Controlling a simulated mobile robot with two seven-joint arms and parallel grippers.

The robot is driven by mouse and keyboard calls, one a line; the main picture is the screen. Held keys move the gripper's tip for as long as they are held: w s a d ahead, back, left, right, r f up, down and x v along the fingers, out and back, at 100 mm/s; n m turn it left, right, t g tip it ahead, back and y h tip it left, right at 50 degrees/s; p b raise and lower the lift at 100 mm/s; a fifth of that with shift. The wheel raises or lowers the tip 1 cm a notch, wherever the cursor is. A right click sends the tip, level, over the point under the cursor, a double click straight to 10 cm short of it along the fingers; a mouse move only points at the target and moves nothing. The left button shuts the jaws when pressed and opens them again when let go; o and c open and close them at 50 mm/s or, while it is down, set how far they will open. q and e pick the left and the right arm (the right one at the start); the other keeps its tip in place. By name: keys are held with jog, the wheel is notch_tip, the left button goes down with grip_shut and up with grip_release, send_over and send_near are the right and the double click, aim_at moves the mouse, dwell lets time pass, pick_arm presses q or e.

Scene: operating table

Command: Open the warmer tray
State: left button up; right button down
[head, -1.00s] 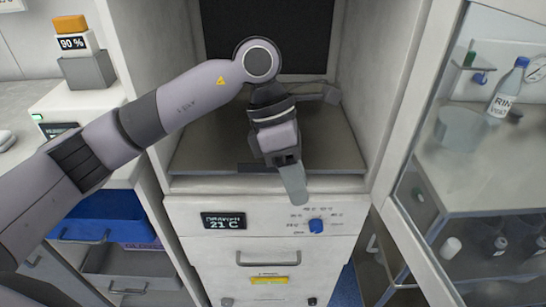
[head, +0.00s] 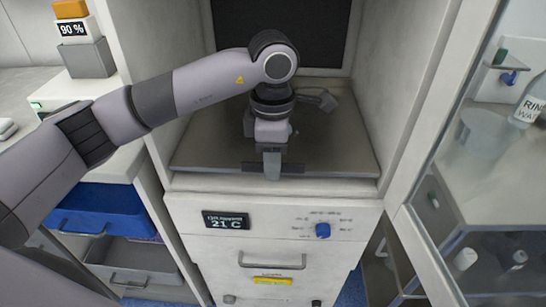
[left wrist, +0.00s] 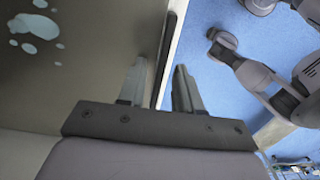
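The warmer tray (head: 335,155) is a flat grey plate inside the open cabinet, with a dark handle bar (head: 296,169) along its front edge. The tray also shows in the left wrist view (left wrist: 95,75), with the dark bar (left wrist: 170,45) at its edge. My left gripper (head: 271,172) points down at the middle of the handle. In the left wrist view its two fingers (left wrist: 160,90) are apart, with the bar between them and gaps visible. Whether a finger touches the bar cannot be told. My right gripper is not in view.
Below the tray is a panel with a 21 C display (head: 226,221) and a blue knob (head: 322,230), then a drawer with a handle (head: 272,261). Cabinet walls flank the tray. A glass door (head: 470,190) stands at the right. A blue bin (head: 105,210) is at the left.

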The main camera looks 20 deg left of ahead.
pick_arm(q)
grip_shut()
dwell(1.4)
